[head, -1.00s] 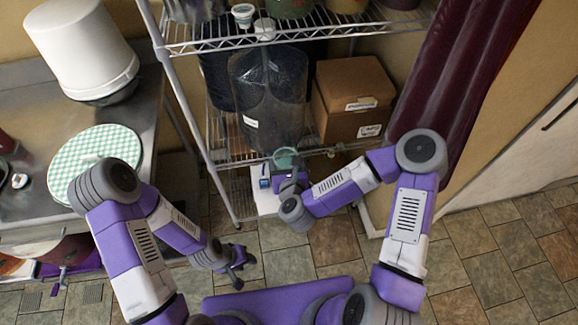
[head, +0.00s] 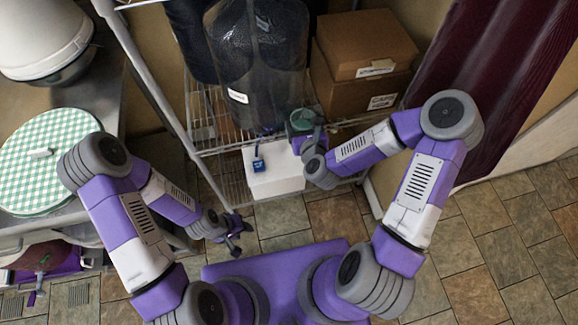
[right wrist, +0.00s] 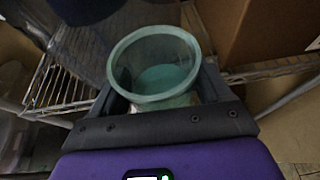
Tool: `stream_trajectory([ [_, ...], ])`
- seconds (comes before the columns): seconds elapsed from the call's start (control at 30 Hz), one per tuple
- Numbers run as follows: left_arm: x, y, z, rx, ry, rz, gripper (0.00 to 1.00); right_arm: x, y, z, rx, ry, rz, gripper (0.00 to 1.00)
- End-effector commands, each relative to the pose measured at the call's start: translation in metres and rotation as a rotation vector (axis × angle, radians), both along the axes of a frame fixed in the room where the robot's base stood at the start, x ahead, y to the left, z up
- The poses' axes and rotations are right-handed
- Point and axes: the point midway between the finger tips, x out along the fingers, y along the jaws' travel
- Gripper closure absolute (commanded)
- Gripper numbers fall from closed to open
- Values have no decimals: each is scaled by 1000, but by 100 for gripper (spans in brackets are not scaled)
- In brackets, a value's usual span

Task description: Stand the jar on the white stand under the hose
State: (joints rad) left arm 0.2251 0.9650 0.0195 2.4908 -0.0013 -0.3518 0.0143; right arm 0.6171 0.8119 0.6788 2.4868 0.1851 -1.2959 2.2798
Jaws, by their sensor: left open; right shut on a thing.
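The jar (head: 303,119) is teal, open-topped and see-through. My right gripper (head: 307,132) is shut around it and holds it mouth up, by the back right corner of the white stand (head: 278,178). I cannot tell whether its base touches anything. In the right wrist view the jar (right wrist: 153,65) sits between the fingers (right wrist: 155,100), its lower part hidden. A small blue piece (head: 258,164) on a thin dark line, apparently the hose end, hangs over the stand's left part, left of the jar. My left gripper (head: 236,236) is open and empty, low above the floor.
A large dark clear vessel (head: 258,65) stands on the wire shelf (head: 205,130) behind the stand. Cardboard boxes (head: 362,65) stand right of it. A shelf post (head: 150,85) rises on the left, near a metal table with a green checked round cover (head: 40,165).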

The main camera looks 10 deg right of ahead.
Motion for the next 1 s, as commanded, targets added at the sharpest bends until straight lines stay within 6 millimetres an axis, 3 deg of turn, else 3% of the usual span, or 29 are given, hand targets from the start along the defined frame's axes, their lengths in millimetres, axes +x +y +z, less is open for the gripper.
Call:
stream_trajectory([
  [0.03,0,0,-15,0,-1,0,57,0,-6,-14,-4,-1,-3,70],
  [0.3,0,0,-48,0,-1,0,57,-4,-28,-48,-7,11,-5,70],
  [0.67,0,0,-42,0,-1,-1,57,-5,-27,-47,0,15,-2,70],
  [1.0,0,0,-42,0,-1,0,57,-5,-16,-120,-3,16,68,70],
])
